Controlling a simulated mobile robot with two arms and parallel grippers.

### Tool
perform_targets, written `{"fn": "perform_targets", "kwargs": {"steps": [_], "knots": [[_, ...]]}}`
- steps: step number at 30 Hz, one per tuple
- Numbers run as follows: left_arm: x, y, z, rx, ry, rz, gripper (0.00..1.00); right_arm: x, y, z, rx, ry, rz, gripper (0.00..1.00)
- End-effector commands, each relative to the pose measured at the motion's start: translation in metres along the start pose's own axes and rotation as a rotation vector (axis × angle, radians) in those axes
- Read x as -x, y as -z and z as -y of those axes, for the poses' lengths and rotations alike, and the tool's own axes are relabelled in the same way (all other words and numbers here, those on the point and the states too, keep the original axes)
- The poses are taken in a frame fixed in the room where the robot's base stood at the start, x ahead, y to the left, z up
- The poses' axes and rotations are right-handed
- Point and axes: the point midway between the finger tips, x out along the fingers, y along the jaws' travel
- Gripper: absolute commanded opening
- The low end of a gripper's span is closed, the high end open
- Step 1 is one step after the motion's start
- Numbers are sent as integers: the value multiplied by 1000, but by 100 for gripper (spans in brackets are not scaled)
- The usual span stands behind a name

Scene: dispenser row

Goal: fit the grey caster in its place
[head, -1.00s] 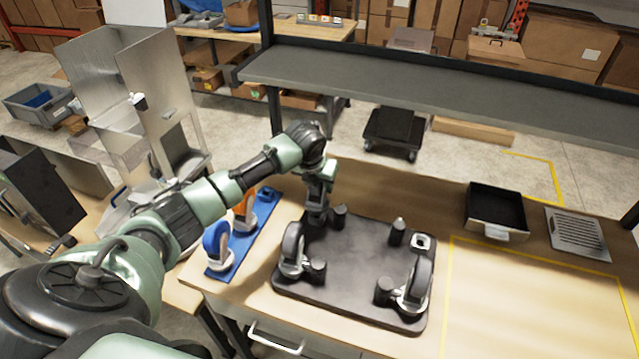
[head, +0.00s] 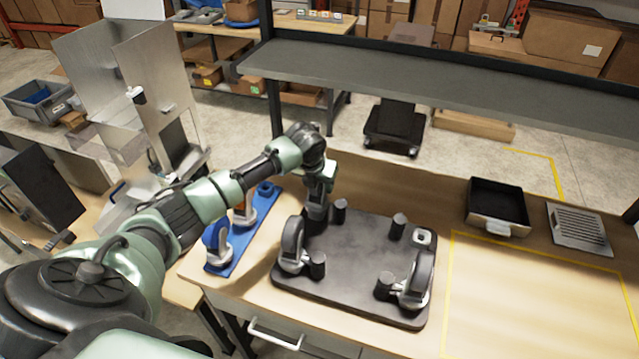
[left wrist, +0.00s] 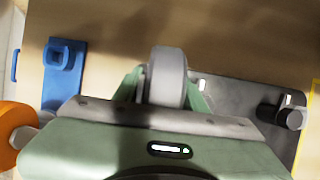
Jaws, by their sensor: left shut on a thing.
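The grey caster (left wrist: 167,75) shows in the left wrist view as a pale grey wheel between the green fingers of my left gripper (left wrist: 166,92). The gripper is shut on it. In the head view my left gripper (head: 316,214) points down at the back left corner of the dark base plate (head: 350,262), beside a short black post (head: 340,211). The gripper hides the held caster there, and I cannot tell whether its foot touches the plate. A light square fitting (head: 423,237) shows at the back right corner. My right gripper is not in view.
Two dark-wheeled casters stand at the plate's front left (head: 292,246) and front right (head: 418,280). A blue rack (head: 245,235) with blue and orange casters lies to the left. A black tray (head: 497,208) and a slotted metal plate (head: 578,230) lie right. A shelf (head: 440,85) spans behind.

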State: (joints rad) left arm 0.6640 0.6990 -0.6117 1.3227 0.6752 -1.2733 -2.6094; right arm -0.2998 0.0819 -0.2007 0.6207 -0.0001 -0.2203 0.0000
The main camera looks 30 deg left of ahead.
Motion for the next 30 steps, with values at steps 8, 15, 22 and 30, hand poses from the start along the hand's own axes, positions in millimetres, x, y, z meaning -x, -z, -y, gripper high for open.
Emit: {"fn": "perform_targets", "kwargs": {"steps": [8, 15, 22, 30], "knots": [[-6, 2, 0, 0, 1, 1, 0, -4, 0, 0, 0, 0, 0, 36], [-8, 3, 0, 0, 1, 1, 67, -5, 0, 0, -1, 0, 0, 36], [-8, 4, 0, 0, 0, 1, 67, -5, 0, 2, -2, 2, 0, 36], [8, 3, -1, -2, 0, 4, 67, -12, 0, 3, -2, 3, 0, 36]]}}
